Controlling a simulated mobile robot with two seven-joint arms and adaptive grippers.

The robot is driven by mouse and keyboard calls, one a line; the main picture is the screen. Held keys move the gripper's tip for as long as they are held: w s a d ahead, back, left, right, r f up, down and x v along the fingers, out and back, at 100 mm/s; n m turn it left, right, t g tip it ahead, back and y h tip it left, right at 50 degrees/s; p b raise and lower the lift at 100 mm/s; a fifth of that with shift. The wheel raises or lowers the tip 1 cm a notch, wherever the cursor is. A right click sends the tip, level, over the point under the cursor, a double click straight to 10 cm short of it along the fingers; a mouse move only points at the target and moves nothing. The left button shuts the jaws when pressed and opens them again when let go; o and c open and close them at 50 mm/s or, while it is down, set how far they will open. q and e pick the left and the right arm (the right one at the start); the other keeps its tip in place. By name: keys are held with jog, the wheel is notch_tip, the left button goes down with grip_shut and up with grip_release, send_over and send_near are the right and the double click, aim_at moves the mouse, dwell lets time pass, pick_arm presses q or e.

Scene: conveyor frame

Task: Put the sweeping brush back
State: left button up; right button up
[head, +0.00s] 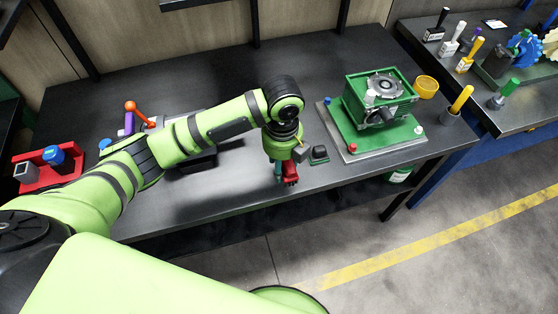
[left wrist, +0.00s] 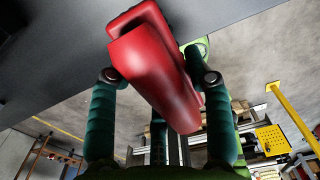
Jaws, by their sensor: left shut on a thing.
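My left gripper (head: 283,174) is low over the front part of the dark workbench, shut on a red object (head: 291,173). I take this to be the sweeping brush, but no bristles show. In the left wrist view the red body (left wrist: 155,65) sits between the green fingers (left wrist: 160,108), tilted, with its far end near the grey bench surface. I cannot tell whether it touches the bench. A small dark block with a greenish top (head: 319,154) lies just right of the gripper. My right gripper is not in view.
A green machine housing (head: 382,100) stands on a green and grey plate to the right, beside a yellow cup (head: 426,87). A red holder (head: 48,167) is at the left. A second bench (head: 500,105) holds brushes and gears. The bench's back middle is clear.

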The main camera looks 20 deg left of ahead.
pick_arm(q)
jog(key=w+a+f, duration=0.2)
jog(key=w+f, duration=0.1)
jog(key=w, duration=0.1)
jog(key=shift+w+a, duration=0.1)
jog(key=shift+a, duration=0.3)
jog(key=shift+f+p, duration=0.7)
jog(key=shift+f, duration=1.4)
jog(key=shift+f, duration=0.2)
jog(key=o, duration=1.1)
notch_tip(320, 180, up, 12)
jog(key=shift+r+b, duration=0.2)
jog(key=shift+b, duration=0.4)
